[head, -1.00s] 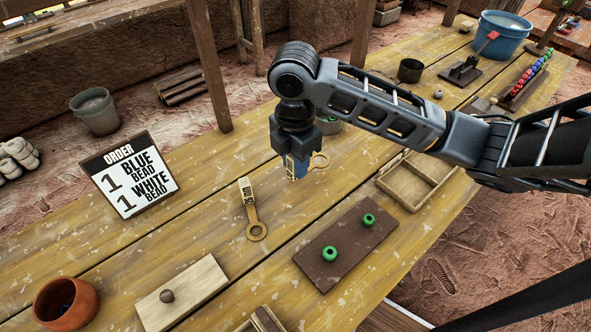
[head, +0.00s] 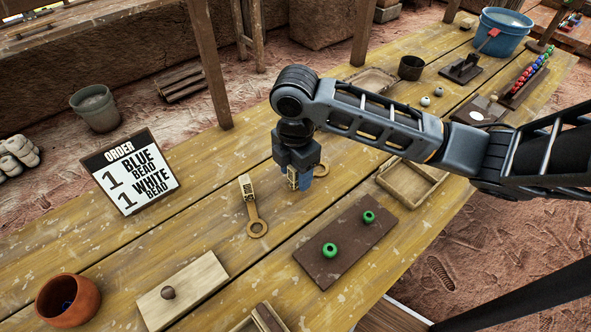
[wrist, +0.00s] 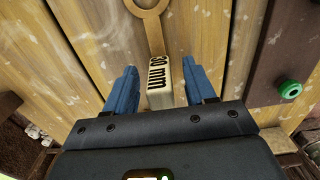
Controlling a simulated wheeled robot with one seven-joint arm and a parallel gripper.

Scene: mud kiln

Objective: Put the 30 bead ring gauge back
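The 30 mm bead ring gauge (wrist: 157,85), a pale labelled block with a tan ring on its stem, is between the blue fingers of my gripper (wrist: 160,88) in the wrist view. In the head view my gripper (head: 302,184) is low over the table, and the gauge's ring (head: 321,171) shows just right of the fingers, seemingly at the tabletop. A second ring gauge (head: 256,227) lies to the left, its label too small to read surely.
A dark board (head: 343,245) with two green beads is in front. A wooden tray (head: 412,185) is to the right. Table between sign and second gauge is clear.

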